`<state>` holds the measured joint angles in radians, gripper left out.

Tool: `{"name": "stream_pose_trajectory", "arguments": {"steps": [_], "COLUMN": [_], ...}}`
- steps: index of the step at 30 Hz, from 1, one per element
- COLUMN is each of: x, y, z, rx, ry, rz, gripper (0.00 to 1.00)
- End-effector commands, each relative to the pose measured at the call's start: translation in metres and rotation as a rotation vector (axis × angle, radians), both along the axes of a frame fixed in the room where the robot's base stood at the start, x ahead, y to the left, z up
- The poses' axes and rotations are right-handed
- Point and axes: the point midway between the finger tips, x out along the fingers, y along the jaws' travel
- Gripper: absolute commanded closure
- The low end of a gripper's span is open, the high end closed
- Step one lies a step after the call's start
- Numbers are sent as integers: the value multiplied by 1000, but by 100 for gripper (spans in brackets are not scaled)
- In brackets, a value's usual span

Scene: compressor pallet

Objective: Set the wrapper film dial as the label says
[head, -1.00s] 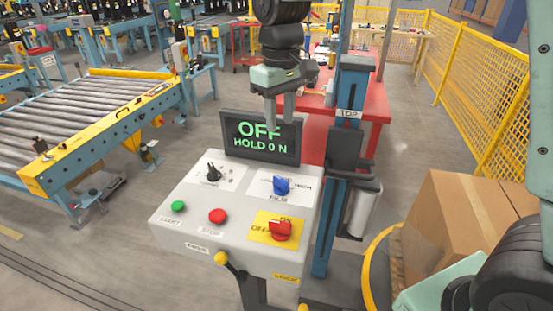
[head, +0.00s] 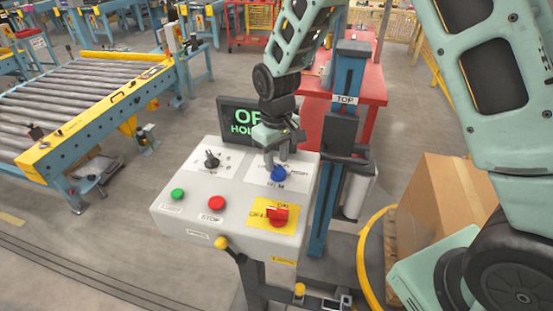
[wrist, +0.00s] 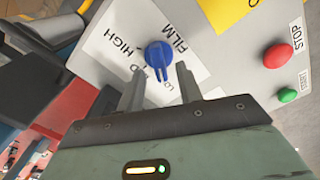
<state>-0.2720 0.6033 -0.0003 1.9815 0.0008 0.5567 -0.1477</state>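The blue film dial (head: 278,174) sits on a white plate at the upper right of the control panel (head: 180,222). In the wrist view the dial (wrist: 159,52) is at top centre, beside the words FILM and HIGH, with other setting words partly covered. Its long grip runs roughly up and down in that picture. My gripper (head: 270,158) is just above and behind the dial. In the wrist view its two fingers (wrist: 159,70) are apart, with the dial between and just beyond their tips. Contact cannot be told. I cannot make out a label giving the setting.
The panel also has a black knob (head: 212,159), a green button (head: 178,195), a red stop button (head: 217,203) and a red switch (head: 278,214). The display (head: 232,115) stands behind, partly covered by my arm. The blue mast (head: 334,190) rises close on the right.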

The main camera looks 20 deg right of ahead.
Motion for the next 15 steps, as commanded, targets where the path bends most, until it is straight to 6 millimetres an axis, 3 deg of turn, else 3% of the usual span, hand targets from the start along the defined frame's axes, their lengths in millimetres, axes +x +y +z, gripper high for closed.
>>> {"name": "stream_pose_trajectory", "arguments": {"steps": [6,15], "x": [0,0], "y": [0,0], "z": [-17,-19], "rx": [0,0], "ry": [1,0], "rz": [0,0], "gripper": [65,65]}}
